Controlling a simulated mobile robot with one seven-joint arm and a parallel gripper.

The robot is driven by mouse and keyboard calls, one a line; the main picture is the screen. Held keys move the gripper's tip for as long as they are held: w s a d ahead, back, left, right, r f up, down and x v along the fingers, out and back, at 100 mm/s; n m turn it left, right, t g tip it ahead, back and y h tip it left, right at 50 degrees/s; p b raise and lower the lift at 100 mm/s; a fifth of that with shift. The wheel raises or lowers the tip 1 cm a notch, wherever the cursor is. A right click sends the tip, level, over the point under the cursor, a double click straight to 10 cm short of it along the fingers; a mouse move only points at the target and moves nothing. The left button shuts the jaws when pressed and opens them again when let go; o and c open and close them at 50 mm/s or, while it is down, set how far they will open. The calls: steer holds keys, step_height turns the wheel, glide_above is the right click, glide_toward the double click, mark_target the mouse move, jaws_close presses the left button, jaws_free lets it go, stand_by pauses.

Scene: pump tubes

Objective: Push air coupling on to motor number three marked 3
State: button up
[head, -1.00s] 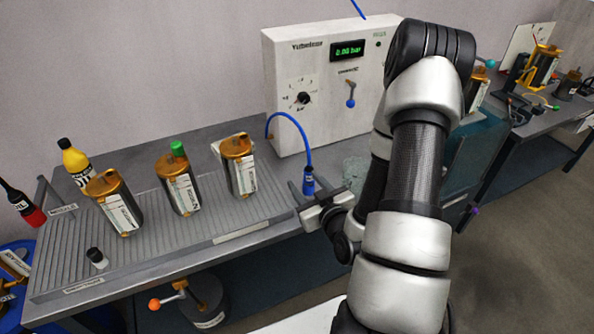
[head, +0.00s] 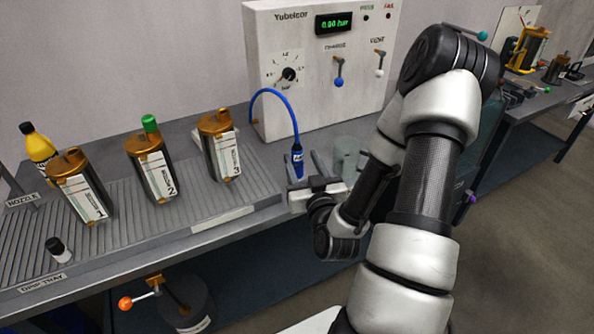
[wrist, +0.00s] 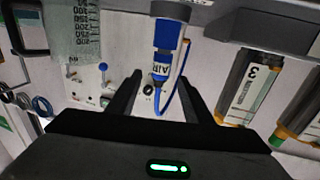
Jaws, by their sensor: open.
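The blue air coupling (head: 297,162), lettered AIR, stands upright at the end of a blue hose on the bench. My gripper (head: 303,160) is open, low at the coupling, with a finger to either side in the picture. In the wrist view the coupling (wrist: 163,65) shows upside down, ahead of and in line with the gap between the fingers (wrist: 160,80); I see no contact. Motor 3 (head: 211,150), a dark cylinder with a bronze cap and a white label, stands on the ribbed tray to the left. Its 3 shows in the wrist view (wrist: 248,85).
Motor 2 (head: 143,165) with a green cap and motor 1 (head: 70,188) stand left of motor 3. The white control box (head: 300,90), reading 0.00 bar, stands behind. A clear beaker (head: 347,152) is close right of my gripper. The tray front (head: 150,232) is mostly clear.

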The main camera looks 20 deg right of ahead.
steer(key=w+d, duration=0.1)
steer(key=w, duration=0.8)
steer(key=shift+d+f+b, duration=0.15)
steer(key=shift+d+b, duration=0.2)
jaws_close()
